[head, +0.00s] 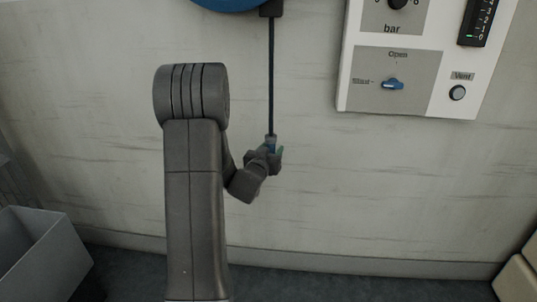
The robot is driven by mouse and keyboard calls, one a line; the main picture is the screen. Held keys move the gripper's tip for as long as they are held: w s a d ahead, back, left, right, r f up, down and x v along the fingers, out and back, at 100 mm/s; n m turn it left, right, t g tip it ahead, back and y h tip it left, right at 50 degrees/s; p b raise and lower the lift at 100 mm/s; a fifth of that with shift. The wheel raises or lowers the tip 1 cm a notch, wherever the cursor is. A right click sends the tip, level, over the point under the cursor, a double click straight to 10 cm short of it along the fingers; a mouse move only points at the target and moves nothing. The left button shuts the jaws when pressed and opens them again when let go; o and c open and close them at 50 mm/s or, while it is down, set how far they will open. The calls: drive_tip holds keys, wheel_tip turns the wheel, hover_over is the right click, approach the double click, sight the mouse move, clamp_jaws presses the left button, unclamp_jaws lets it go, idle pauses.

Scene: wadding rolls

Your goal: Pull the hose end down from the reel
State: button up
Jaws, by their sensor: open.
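A blue reel (232,3) shows at the top edge, mostly cut off by the frame. A thin dark hose (271,75) hangs straight down from a dark outlet block (271,8) beside the reel. The arm's wrist hides part of the fingers and the bottom of the hose end.
A wall panel (357,101) with a bar dial, an Open knob (392,84) and a Vent button (457,93) is at the upper right. A grey bin (40,255) stands at the lower left. The wall below the hose is clear down to the floor.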

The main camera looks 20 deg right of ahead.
drive_tip(key=v, duration=1.3)
drive_tip(key=shift+s+a+p, duration=0.3)
drive_tip(key=shift+p, duration=0.05)
drive_tip(key=shift+w, duration=0.1)
drive_tip(key=x, duration=1.4)
drive_tip(key=shift+b, duration=0.4)
drive_tip(key=shift+r, duration=0.2)
drive_tip(key=shift+f, duration=0.1)
